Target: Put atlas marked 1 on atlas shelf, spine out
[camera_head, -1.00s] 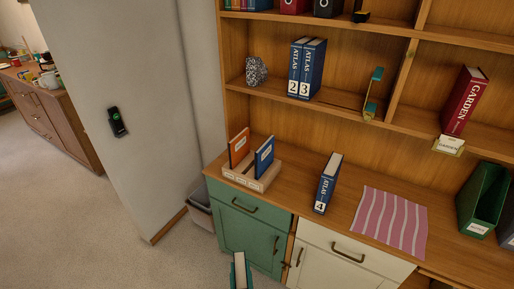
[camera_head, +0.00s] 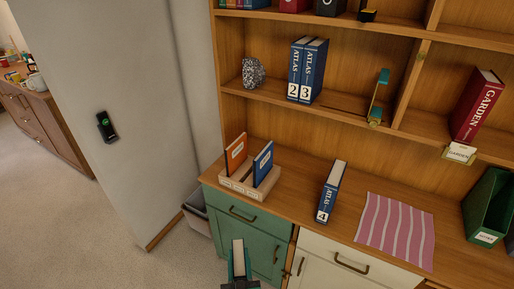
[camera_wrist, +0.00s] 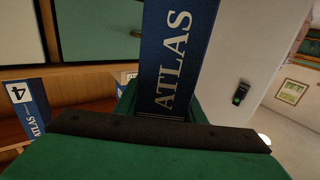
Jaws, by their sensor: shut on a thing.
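My gripper (camera_head: 239,271) is low at the bottom of the head view, in front of the green cabinet door. It is shut on a blue atlas (camera_head: 238,248), whose pale page edge faces up there. In the wrist view the held atlas (camera_wrist: 178,60) shows its blue side lettered ATLAS between the green fingers; its number is hidden. Atlas 2 (camera_head: 295,72) and atlas 3 (camera_head: 313,72) stand upright side by side on the atlas shelf (camera_head: 340,103), spines out. Bare shelf lies to their right, up to a teal and wooden object (camera_head: 378,98).
Atlas 4 (camera_head: 331,190) stands on the counter (camera_head: 300,190), between a wooden rack (camera_head: 237,183) with two books and a striped pink cloth (camera_head: 396,230). A grey rough ornament (camera_head: 252,72) sits left of atlas 2. A red garden book (camera_head: 476,106) stands farther right.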

